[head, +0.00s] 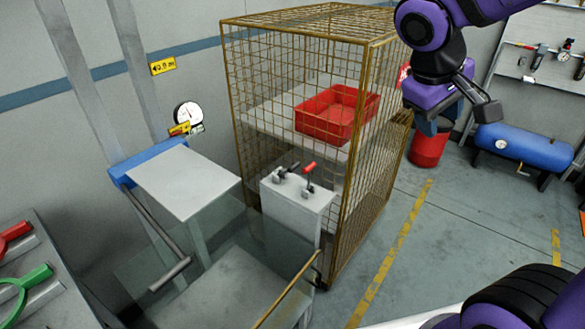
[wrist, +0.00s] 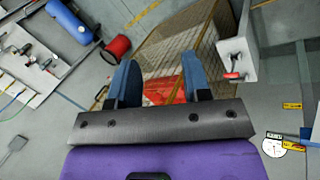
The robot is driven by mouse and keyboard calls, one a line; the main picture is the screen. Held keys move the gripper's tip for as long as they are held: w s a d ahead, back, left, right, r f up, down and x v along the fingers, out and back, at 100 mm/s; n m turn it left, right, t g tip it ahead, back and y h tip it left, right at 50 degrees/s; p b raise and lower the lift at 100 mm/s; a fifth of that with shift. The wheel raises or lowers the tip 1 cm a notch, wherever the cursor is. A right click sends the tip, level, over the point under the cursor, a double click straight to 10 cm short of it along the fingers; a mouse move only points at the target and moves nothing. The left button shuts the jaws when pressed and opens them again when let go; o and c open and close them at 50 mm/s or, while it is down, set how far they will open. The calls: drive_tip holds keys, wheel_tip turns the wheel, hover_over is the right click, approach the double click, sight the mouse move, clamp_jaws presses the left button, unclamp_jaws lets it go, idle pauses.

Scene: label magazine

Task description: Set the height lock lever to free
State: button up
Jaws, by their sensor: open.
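A grey box-shaped pedestal (head: 297,205) stands in front of the wire cage, with two small levers on its top. My gripper (head: 455,112) is up at the right of the cage, well apart from the levers. In the wrist view its blue fingers (wrist: 160,72) are open with nothing held.
The mesh cage (head: 300,28) holds a red bin (head: 335,112) and stands between my gripper and the levers. A platform (head: 184,183) with clear panels is at the left. A red bucket (head: 428,150) and blue tank (head: 524,145) are at the right. The floor by the yellow line is clear.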

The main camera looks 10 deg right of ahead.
drive_tip(key=w+a+f+n+t+h, duration=0.1)
drive_tip(key=w+a+f+n+h, duration=0.15)
drive_tip(key=w, duration=0.35)
drive_tip(key=w+a+f+n+h, duration=0.1)
drive_tip(key=w+f+n+h, duration=0.1)
drive_tip(key=w+f, duration=0.25)
drive_tip(key=n+t+y, duration=0.2)
drive_tip(key=n+t, duration=0.9)
drive_tip(key=n, duration=0.1)
approach(292, 167)
drive_tip(key=f, duration=0.1)
drive_tip(key=shift+m, duration=0.25)
drive_tip(key=x, duration=1.1)
drive_tip(key=shift+w, duration=0.25)
drive_tip(key=shift+a, duration=0.1)
clamp_jaws()
